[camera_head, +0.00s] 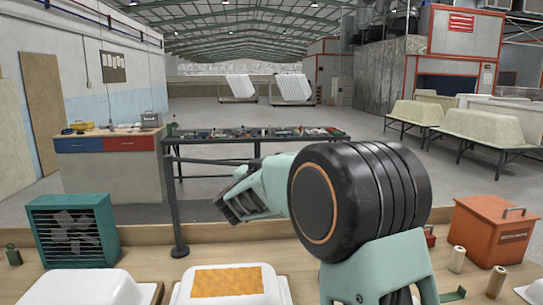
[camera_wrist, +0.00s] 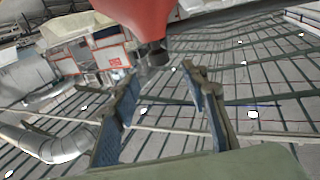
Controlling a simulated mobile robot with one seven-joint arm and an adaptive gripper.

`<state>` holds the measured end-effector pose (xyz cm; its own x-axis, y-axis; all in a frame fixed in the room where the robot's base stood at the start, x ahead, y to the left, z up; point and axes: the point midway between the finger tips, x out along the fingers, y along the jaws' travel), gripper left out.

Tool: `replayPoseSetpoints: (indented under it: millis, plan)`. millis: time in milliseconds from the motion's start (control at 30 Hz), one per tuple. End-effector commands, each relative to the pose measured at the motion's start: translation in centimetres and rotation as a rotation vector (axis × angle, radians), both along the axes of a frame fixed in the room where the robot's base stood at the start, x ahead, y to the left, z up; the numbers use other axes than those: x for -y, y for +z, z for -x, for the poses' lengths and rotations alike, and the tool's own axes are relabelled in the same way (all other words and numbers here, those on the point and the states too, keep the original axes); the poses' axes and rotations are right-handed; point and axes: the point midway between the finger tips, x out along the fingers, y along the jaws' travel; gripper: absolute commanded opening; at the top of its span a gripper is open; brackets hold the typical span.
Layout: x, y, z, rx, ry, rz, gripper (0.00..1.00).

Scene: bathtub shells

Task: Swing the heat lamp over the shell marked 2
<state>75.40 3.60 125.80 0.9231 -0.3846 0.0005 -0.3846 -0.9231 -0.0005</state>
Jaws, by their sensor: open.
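A dark post (camera_head: 178,215) stands on the bench, with a thin boom (camera_head: 215,161) running right from its top until my arm hides it. In the wrist view a red hood (camera_wrist: 140,14) with a dark knob (camera_wrist: 158,54) hangs just beyond my fingertips; it looks like the heat lamp. In the head view my arm hides it. My gripper (camera_wrist: 163,82) is open and empty, the knob close to the gap between its fingers. White shells stand at the front: left (camera_head: 85,289), middle (camera_head: 270,286) with an orange patch, and right (camera_head: 537,291), mostly cut off. No number is legible.
A teal fan heater (camera_head: 73,231) stands at the bench's left, with a small green bottle (camera_head: 13,254) beside it. An orange box (camera_head: 492,230) and wooden-coloured cylinders (camera_head: 457,259) stand at the right. A tool table (camera_head: 255,136) is behind the bench.

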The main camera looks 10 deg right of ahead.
Motion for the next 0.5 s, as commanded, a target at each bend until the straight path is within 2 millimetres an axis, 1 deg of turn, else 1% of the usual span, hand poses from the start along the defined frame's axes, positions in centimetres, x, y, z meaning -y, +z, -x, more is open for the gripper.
replayPoseSetpoints:
  millis: [300,500]
  plan:
    - [2.3,0.0,-5.4,-0.001,-0.001,0.0,0.41]
    - [3.2,0.1,-7.7,0.0,0.001,0.0,0.41]
